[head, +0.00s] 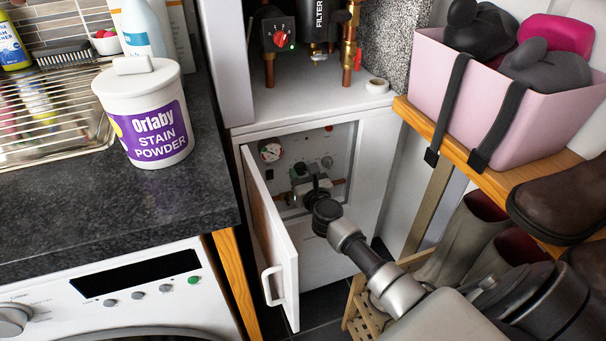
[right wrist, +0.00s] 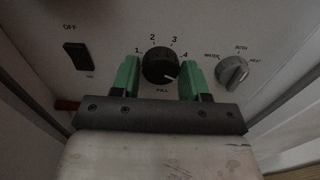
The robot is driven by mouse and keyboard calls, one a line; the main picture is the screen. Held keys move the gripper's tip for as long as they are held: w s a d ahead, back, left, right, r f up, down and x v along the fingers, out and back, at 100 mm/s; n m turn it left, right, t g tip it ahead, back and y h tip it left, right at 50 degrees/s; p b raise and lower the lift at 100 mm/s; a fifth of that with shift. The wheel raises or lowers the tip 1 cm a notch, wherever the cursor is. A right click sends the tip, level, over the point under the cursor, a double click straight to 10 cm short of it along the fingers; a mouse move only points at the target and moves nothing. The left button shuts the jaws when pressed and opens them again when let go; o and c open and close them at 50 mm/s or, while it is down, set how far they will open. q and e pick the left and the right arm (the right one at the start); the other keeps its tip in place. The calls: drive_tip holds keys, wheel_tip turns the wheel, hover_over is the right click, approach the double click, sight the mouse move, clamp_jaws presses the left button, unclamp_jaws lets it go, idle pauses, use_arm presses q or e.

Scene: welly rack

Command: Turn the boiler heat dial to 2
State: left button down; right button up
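The black heat dial (right wrist: 161,66) shows in the right wrist view on a pale panel, with 1 to 4 printed around its top and FILL below. Its white pointer mark points to the lower right, below the 4, not at 2. My right gripper (right wrist: 160,73) is open, with one green finger on each side of the dial; a narrow gap shows at the left finger, and contact at the right one is unclear. In the head view my right gripper (head: 311,188) is inside the open boiler cabinet and hides the dial. My left gripper is not in view.
A grey WATER/BOTH/HEAT selector (right wrist: 232,70) sits close right of the dial, and an OFF/ON switch (right wrist: 77,56) to its left. The open cabinet door (head: 272,240) stands left of my arm. A wooden boot rack (head: 480,170) with a pink tub (head: 535,110) is on the right.

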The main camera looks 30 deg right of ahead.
drive_tip(key=c, duration=0.5)
drive_tip(key=n+p, duration=0.3)
drive_tip(key=n, duration=0.4)
drive_tip(key=shift+n, duration=0.3)
drive_tip(key=n+p, duration=0.1)
drive_tip(key=n, duration=0.4)
drive_tip(key=shift+d+n, duration=0.1)
drive_tip(key=shift+n, duration=0.2)
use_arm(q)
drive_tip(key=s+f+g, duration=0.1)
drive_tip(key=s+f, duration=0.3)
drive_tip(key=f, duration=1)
use_arm(e)
drive_tip(key=shift+n+p, duration=0.3)
drive_tip(key=shift+n, duration=0.1)
drive_tip(key=n+p, duration=0.3)
drive_tip(key=n, duration=0.6)
drive_tip(key=shift+r+n, duration=0.15)
drive_tip(key=shift+n, duration=0.25)
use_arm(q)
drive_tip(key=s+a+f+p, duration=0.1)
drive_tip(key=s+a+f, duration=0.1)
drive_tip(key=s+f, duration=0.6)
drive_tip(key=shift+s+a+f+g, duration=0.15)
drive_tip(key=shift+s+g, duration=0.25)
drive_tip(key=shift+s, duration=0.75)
use_arm(e)
drive_tip(key=shift+s+n, duration=0.1)
drive_tip(key=shift+n, duration=1.4)
drive_tip(key=o, duration=0.9)
